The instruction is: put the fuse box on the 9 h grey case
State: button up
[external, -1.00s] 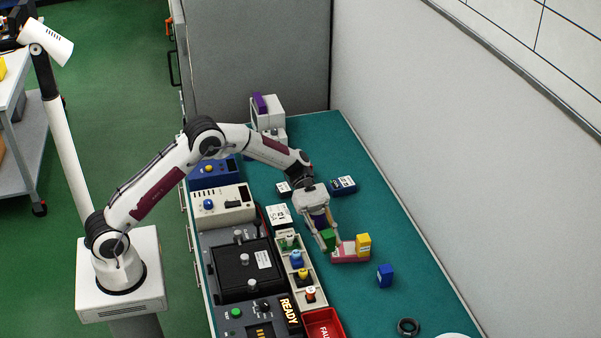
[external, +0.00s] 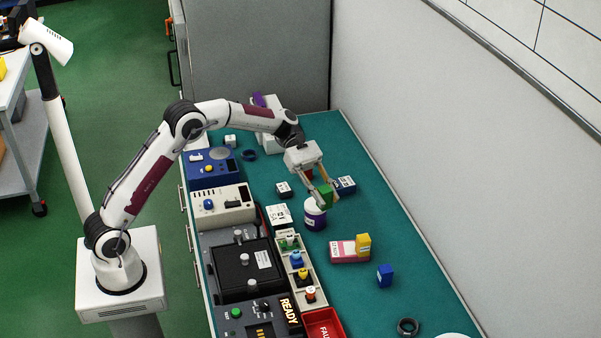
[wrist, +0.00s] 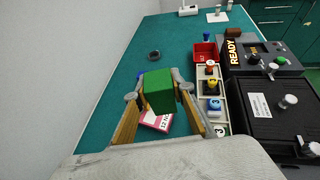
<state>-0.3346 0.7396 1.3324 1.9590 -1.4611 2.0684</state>
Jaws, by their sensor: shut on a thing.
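My gripper (external: 327,198) is shut on a green box (external: 325,195), held above the table; I take it for the fuse box, though no name is readable on it. In the wrist view the green box (wrist: 159,90) sits between the fingers. White-labelled cases lie to the left, a larger one (external: 279,215) and a small one (external: 283,188). I cannot read 9 h on any case, so I cannot tell which is the grey one.
A purple and white jar (external: 315,216) stands below the gripper in the picture. A blue block (external: 385,276), a component rack (external: 309,281) and a red bin (external: 324,325) are nearer. The right side of the table is mostly clear.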

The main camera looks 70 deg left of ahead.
jog(key=a+n+t+y, duration=0.1)
jog(key=a+n+t, duration=0.25)
jog(key=a, duration=1.25)
jog(key=n+t+y, duration=0.2)
jog(key=n+t, duration=0.1)
send_over(285, 187)
jog(key=shift+s+f, duration=0.1)
jog(key=shift+f, duration=2.4)
jog(key=shift+f, duration=0.1)
jog(key=shift+f, duration=3.05)
jog(key=shift+f, duration=0.1)
jog(key=shift+f, duration=1.75)
jog(key=shift+f, duration=0.1)
